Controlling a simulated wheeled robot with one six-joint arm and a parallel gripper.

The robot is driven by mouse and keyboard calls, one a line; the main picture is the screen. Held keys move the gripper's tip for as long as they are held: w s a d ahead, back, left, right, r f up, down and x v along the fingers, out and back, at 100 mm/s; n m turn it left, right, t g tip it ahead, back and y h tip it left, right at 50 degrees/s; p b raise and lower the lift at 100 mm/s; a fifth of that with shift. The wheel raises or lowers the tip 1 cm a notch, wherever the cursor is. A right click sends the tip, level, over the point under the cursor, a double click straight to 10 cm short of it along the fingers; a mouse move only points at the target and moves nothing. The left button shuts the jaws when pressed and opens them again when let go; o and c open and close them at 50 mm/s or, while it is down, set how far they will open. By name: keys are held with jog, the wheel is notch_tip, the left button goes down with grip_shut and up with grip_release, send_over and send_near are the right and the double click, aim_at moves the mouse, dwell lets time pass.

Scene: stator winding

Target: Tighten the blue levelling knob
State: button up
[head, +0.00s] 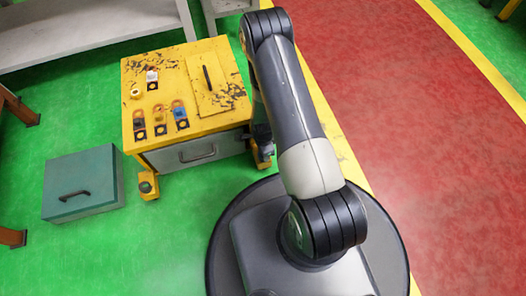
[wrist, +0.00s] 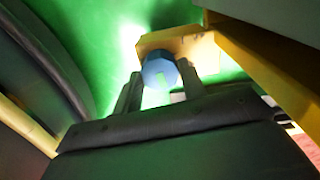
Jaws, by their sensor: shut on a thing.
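The blue levelling knob (wrist: 157,74) is a faceted blue piece below a yellow bracket (wrist: 180,44) in the wrist view. My gripper (wrist: 160,80) has one dark finger on each side of it and is shut on it. The fingers reach the knob's sides. In the head view, my arm reaches down along the right side of the yellow cabinet (head: 165,142). Part of my gripper shows there as a dark shape beside the cabinet's front right corner foot (head: 263,162). The blue knob cannot be made out in the head view.
Another yellow foot (head: 148,186) stands at the cabinet's front left. Small parts and a raised plate (head: 215,95) lie on its top. A teal box (head: 84,183) sits on the green floor at left. A grey bench (head: 90,30) stands behind. Red floor lies right.

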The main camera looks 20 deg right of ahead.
jog(key=shift+r, duration=0.1)
dwell(0.3)
jog(key=o, duration=1)
jog(key=shift+c, duration=0.2)
